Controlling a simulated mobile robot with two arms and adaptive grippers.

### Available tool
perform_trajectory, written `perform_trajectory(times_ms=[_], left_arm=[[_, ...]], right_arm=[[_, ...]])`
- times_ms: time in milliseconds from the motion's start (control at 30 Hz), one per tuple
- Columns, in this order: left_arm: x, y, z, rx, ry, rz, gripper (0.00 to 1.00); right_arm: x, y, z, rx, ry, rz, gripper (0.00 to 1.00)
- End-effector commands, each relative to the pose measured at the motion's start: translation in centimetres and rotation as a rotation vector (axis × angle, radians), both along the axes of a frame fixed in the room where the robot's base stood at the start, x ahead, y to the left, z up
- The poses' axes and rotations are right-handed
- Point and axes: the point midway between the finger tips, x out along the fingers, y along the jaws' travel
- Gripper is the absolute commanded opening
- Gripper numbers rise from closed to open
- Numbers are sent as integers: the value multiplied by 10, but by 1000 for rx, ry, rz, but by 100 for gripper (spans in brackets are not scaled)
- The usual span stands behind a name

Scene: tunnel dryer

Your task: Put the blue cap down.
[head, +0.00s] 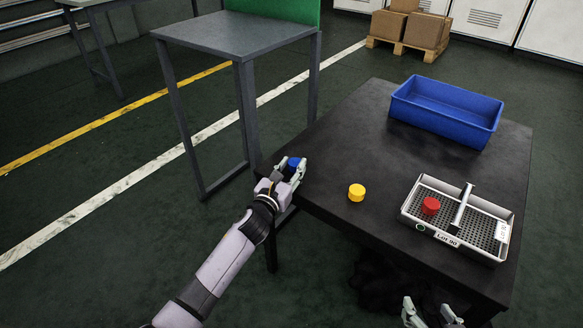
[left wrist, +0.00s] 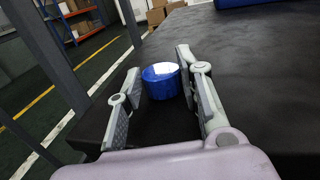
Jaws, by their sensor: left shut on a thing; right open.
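The blue cap (head: 294,162) is between the fingers of my left gripper (head: 292,168), at the left edge of the black table (head: 340,140). The left wrist view shows the blue cap (left wrist: 160,84) near the fingertips, with a bright highlight on its top. My left gripper is shut on it. Whether the cap touches the tabletop I cannot tell. My right gripper (head: 432,312) is open and empty at the bottom edge of the head view, in front of the table.
A yellow cap (head: 356,192) stands near the table's front edge. A perforated grey tray (head: 462,250) with a handle bar and a "Lot 90" label holds a red cap (head: 431,205). A blue bin (head: 447,108) stands at the back. The table's middle is clear. A grey side table (head: 236,35) stands left.

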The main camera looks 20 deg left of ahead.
Motion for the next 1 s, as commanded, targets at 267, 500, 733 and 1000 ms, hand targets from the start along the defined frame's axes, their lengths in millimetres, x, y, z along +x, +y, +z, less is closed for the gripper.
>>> perform_trajectory(times_ms=[267,500,733,1000], left_arm=[[0,0,-2,0,0,0,20],[0,0,-2,0,0,0,46],[0,0,-2,0,0,0,54],[0,0,-3,-2,0,0,54]], right_arm=[[4,2,4,8,-34,1,53],[6,3,7,12,-49,4,53],[6,4,7,12,-46,5,53],[6,4,6,13,-48,5,53]])
